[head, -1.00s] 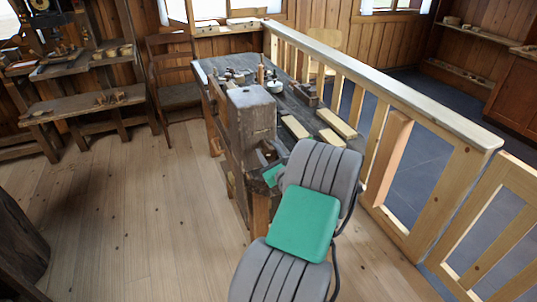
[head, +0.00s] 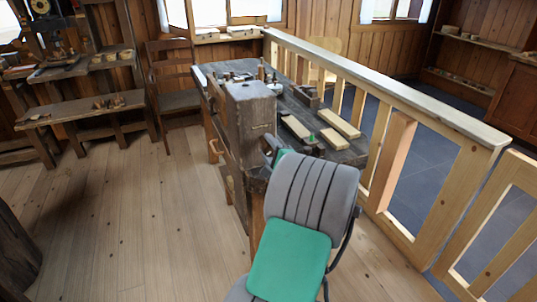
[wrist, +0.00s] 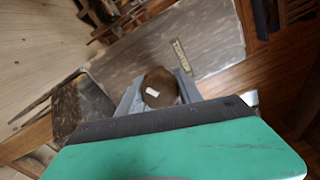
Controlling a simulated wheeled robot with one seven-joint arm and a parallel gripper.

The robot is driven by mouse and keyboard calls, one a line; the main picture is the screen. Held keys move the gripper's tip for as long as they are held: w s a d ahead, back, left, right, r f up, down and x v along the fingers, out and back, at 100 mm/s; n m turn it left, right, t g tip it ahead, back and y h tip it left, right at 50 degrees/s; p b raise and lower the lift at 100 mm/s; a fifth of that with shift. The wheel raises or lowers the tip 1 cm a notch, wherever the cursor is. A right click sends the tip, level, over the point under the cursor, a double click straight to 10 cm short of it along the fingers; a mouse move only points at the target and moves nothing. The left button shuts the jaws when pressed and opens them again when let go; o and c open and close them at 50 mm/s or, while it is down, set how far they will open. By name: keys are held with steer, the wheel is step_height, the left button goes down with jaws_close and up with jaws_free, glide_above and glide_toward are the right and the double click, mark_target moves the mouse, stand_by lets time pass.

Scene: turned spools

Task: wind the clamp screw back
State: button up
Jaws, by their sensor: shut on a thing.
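The clamp screw (wrist: 159,86) shows in the wrist view as a round brown end with a small pale mark. My gripper (wrist: 160,93) has its grey fingers on either side of that end and is shut on it. Beyond it is a thick, worn wooden block (wrist: 185,45) with a small plate on its face. In the head view this block (head: 250,103) stands at the near end of the workbench. There my own arm hides the screw and most of my gripper.
The dark workbench (head: 345,157) carries pale wood pieces (head: 340,123) and small tools. A wooden railing (head: 400,88) runs along its right side. A chair (head: 178,85) and low bench (head: 85,107) stand at the back left. The plank floor (head: 130,200) on the left is clear.

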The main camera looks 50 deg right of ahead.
steer(key=n+b, duration=0.4)
steer(key=shift+n+b, duration=0.35)
steer(key=shift+n, duration=0.05)
steer(key=n+b, duration=0.3)
steer(key=b, duration=0.1)
steer(key=shift+f+n+b, duration=0.1)
steer(key=shift+n+b, duration=0.2)
steer(key=n+b, duration=0.4)
steer(key=b, duration=0.2)
steer(key=shift+n, duration=0.3)
steer(key=n+b, duration=0.3)
steer(key=b, duration=0.2)
steer(key=shift+n, duration=0.3)
steer(key=n+b, duration=0.4)
steer(key=b, duration=0.2)
steer(key=shift+f, duration=0.1)
steer(key=n+b, duration=0.5)
steer(key=shift+r, duration=0.25)
steer(key=shift+n, duration=0.3)
